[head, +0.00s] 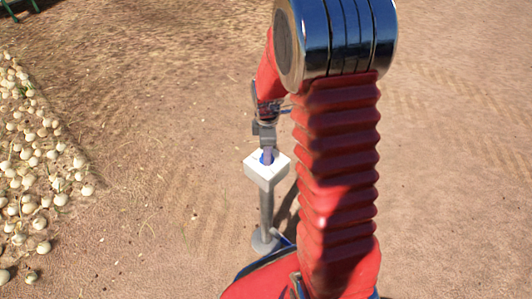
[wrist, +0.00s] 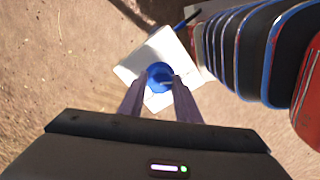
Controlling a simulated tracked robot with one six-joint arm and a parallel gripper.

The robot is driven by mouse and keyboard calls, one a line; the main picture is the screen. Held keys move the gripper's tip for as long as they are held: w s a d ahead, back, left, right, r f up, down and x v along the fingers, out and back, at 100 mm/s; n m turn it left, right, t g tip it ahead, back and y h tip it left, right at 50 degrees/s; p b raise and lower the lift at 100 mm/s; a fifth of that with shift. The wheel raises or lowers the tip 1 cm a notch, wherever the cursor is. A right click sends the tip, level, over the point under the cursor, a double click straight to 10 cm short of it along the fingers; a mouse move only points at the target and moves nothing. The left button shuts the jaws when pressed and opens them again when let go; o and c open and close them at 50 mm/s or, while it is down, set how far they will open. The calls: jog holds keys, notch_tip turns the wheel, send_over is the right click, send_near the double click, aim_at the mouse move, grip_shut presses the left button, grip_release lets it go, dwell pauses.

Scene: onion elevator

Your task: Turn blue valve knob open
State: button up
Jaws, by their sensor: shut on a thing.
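The blue valve knob (wrist: 160,76) sits on top of a white box (wrist: 133,67), and the wrist view shows it between the tips of my two fingers. My gripper (wrist: 160,98) is shut on the knob, one finger on each side. In the head view, the white box (head: 266,175) stands on a grey post, and only a little of the blue knob (head: 263,160) shows under my gripper (head: 267,153). My gripper reaches down onto the box from above. The knob's turn angle cannot be read clearly.
The grey post (head: 266,211) stands on a round base (head: 265,241) on bare brown ground, close to my body. A pile of pale onions (head: 35,160) lies along the left side. The ground around the post is mostly clear.

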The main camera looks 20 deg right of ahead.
jog(key=shift+c, duration=1.4)
jog(key=shift+a, duration=0.3)
jog(key=shift+c, duration=0.5)
jog(key=shift+s+d, duration=0.1)
jog(key=shift+d, duration=0.1)
